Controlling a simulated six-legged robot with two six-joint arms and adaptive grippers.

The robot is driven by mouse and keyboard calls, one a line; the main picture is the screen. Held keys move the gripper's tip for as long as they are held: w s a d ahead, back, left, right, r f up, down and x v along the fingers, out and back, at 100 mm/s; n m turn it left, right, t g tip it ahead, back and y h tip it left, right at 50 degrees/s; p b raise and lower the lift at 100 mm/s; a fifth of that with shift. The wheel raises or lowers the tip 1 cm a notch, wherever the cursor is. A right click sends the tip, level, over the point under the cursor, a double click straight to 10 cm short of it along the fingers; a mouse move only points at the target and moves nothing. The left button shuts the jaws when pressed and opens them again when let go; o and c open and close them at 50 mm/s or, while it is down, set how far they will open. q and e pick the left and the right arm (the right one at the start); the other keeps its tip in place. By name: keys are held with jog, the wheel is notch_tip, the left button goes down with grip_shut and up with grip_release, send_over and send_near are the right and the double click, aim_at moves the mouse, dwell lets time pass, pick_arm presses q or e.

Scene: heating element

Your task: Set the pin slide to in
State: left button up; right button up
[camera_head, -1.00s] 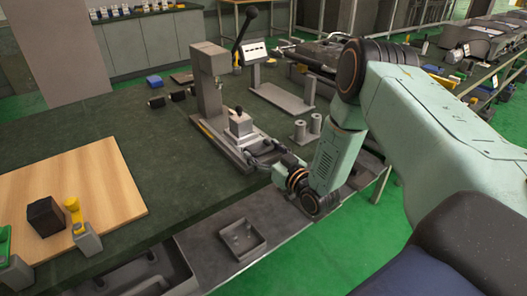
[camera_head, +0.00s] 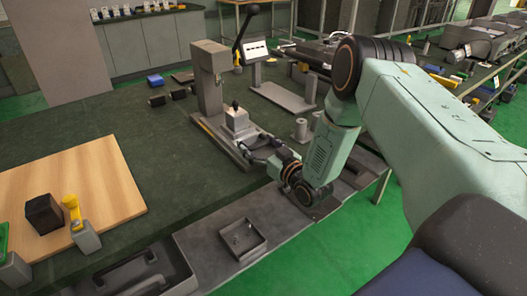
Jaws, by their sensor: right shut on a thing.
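The pin slide (camera_head: 237,119) is a light grey block with a dark knob on top. It sits on the long base of the grey press (camera_head: 208,75), close in front of the press column. My right gripper (camera_head: 247,146) is low at the near end of the slide and shut on its near part. The fingers are dark and small, and they hide the exact place of contact. My left gripper is out of view.
A display stand (camera_head: 283,96) and grey cylinders (camera_head: 301,129) stand right of the press. A square metal tray (camera_head: 242,240) lies at the near table edge. A wooden board (camera_head: 98,180) is at left. Green table top between board and press is clear.

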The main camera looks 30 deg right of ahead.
jog(key=shift+w+a+b, duration=0.1)
jog(key=shift+w+b, duration=0.2)
jog(key=shift+w, duration=0.5)
jog(key=o, duration=1.6)
jog(key=shift+o, duration=0.2)
jog(key=s+d, duration=0.1)
jog(key=s, duration=1.1)
